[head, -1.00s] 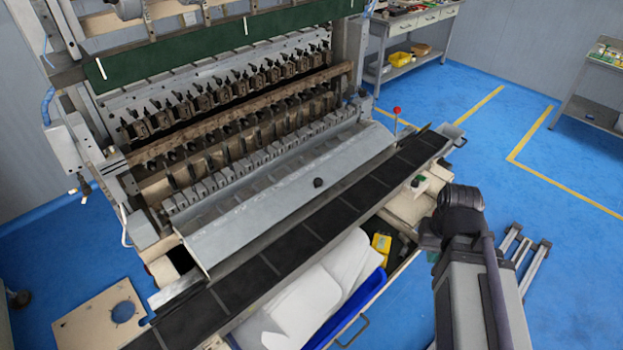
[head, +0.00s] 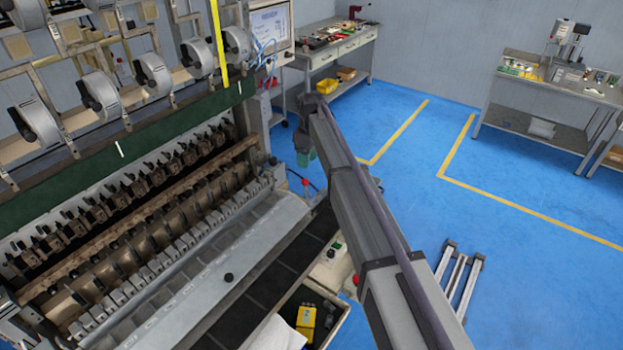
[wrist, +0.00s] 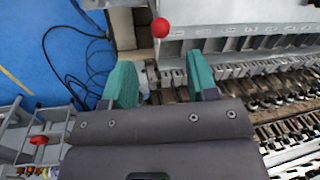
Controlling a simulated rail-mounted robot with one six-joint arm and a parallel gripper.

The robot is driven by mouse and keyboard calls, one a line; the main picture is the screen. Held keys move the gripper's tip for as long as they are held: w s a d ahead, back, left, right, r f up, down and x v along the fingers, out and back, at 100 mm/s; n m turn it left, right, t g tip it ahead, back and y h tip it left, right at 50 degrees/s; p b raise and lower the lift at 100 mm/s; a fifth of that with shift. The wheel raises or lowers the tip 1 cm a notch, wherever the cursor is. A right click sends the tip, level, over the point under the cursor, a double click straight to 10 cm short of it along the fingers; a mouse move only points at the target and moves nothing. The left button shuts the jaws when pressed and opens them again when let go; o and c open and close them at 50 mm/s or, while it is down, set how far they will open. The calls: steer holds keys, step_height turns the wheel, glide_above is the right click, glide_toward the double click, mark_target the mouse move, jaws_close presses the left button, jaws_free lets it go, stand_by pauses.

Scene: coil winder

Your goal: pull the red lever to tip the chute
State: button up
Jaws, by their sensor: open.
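The red lever's ball knob (head: 305,182) stands at the far right end of the sloped grey metal chute (head: 240,238). In the wrist view the red knob (wrist: 160,27) is beyond the fingertips, roughly centred between them. My gripper (head: 304,148) reaches over the machine's far right end, close to the knob. In the wrist view my gripper (wrist: 161,78) has its green fingers apart with nothing held between them. The knob appears apart from both fingers. The lever's rod is mostly hidden.
Rows of winding heads (head: 170,185) lie left of the chute. A dark belt (head: 275,270) runs along its front. A workbench (head: 335,45) stands behind. Blue floor to the right is open, with a metal frame (head: 460,280) on it. Dark cables (wrist: 75,70) show in the wrist view.

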mark_target(305, 181)
steer(key=f+b, duration=0.3)
steer(key=s+f+b, duration=0.1)
steer(key=f+b, duration=0.6)
steer(key=f, duration=0.1)
steer(key=shift+s+a+b, duration=0.35)
steer(key=shift+s+b, duration=0.05)
steer(key=shift+s+r, duration=0.1)
steer(key=shift+r, duration=0.05)
jaws_close()
